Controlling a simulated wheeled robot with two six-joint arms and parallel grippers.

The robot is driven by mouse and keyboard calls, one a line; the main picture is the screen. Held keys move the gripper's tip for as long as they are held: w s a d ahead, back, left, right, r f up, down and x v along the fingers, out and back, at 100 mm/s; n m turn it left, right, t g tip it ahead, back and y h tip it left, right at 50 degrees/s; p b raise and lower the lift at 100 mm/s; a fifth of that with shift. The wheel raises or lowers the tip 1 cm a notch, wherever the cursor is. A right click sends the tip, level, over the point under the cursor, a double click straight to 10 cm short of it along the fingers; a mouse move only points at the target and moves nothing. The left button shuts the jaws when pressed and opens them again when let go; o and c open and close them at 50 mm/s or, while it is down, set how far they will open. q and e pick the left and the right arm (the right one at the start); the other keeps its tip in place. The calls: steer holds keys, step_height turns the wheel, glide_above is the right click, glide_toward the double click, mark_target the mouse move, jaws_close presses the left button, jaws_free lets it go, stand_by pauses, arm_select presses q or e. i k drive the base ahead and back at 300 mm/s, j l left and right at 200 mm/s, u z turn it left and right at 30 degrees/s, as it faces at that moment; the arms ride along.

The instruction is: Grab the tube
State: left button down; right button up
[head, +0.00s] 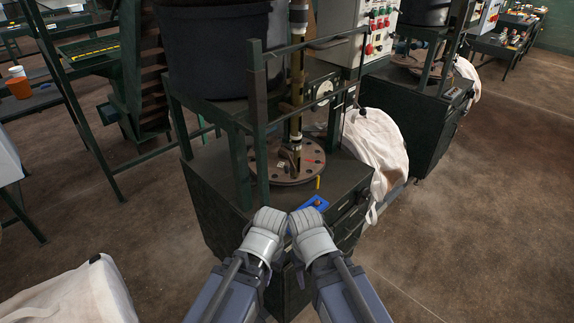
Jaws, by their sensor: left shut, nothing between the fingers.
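A dark vertical tube (296,90) with pale bands stands over a round bolted flange (292,165) on a dark green cabinet (215,170). A short yellow upright piece (317,183) stands near the cabinet's front edge. I cannot tell which of these the task's tube is. My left gripper (270,217) is shut and empty, in front of the cabinet's near edge, apart from the tube. My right gripper (306,219) is close beside it, and its fingers are too hidden to read. A blue item (314,203) shows just behind the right gripper.
A green frame (258,120) and a large dark drum (215,50) stand over the cabinet. A white bulk bag (374,145) hangs at its right side. Another white bag (75,297) is at bottom left. A control box (372,30) stands behind. Open floor (465,240) lies to the right.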

mark_target(295, 145)
steer(key=i+l+z, duration=0.15)
steer(key=l+z, duration=0.25)
steer(key=i+l+z, duration=0.2)
steer(key=z, duration=0.15)
steer(key=l, duration=0.1)
